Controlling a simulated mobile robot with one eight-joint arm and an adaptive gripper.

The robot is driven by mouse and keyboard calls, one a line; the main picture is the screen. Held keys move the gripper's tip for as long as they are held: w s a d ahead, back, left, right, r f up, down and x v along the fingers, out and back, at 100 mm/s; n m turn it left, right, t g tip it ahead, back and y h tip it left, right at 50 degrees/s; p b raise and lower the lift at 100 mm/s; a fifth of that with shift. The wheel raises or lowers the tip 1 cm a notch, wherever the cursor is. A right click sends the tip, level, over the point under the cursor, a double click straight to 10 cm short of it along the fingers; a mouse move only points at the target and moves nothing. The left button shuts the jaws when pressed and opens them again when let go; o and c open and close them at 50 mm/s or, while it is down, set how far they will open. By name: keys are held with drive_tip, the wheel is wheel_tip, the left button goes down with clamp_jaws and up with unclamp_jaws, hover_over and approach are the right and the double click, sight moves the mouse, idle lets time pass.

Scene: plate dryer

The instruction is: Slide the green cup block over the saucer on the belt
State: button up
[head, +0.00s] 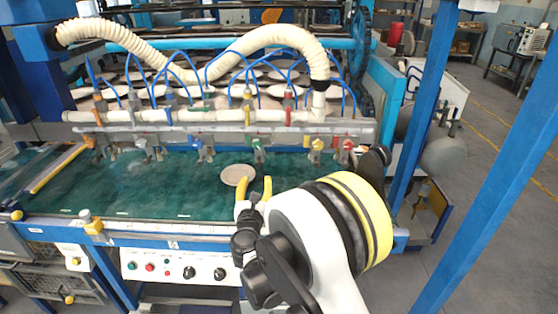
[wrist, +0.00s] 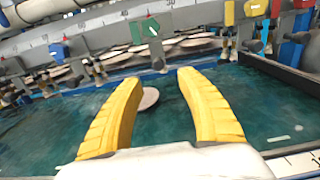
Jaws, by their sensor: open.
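The saucer (head: 236,173) is a round pale disc lying flat on the green belt (head: 150,190). In the wrist view the saucer (wrist: 150,98) shows between my fingers, beyond them, partly hidden by the left one. The green cup block (head: 257,143) hangs on the rail above the belt's far side, slightly right of the saucer. In the wrist view the green block (wrist: 150,28) is at top centre, above and beyond the fingertips. My gripper (head: 255,181), with two yellow fingers, is open and empty over the belt, apart from the block. Its fingers also show in the wrist view (wrist: 158,78).
Other coloured blocks hang along the same rail, including a yellow one (head: 317,144) and a red one (head: 348,145) to the right. A ribbed cream hose (head: 200,50) and blue tubes arch above. The belt left of the saucer is mostly clear.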

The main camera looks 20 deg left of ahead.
sight(258, 166)
drive_tip(key=b+x, duration=0.1)
drive_tip(key=x, duration=0.4)
drive_tip(key=b+x, duration=0.1)
drive_tip(key=x, duration=0.4)
drive_tip(key=shift+s+a+f+b, duration=0.1)
drive_tip(key=shift+a+f+b, duration=0.15)
drive_tip(key=shift+b, duration=0.1)
drive_tip(key=shift+w+r, duration=0.15)
drive_tip(key=shift+w, duration=0.25)
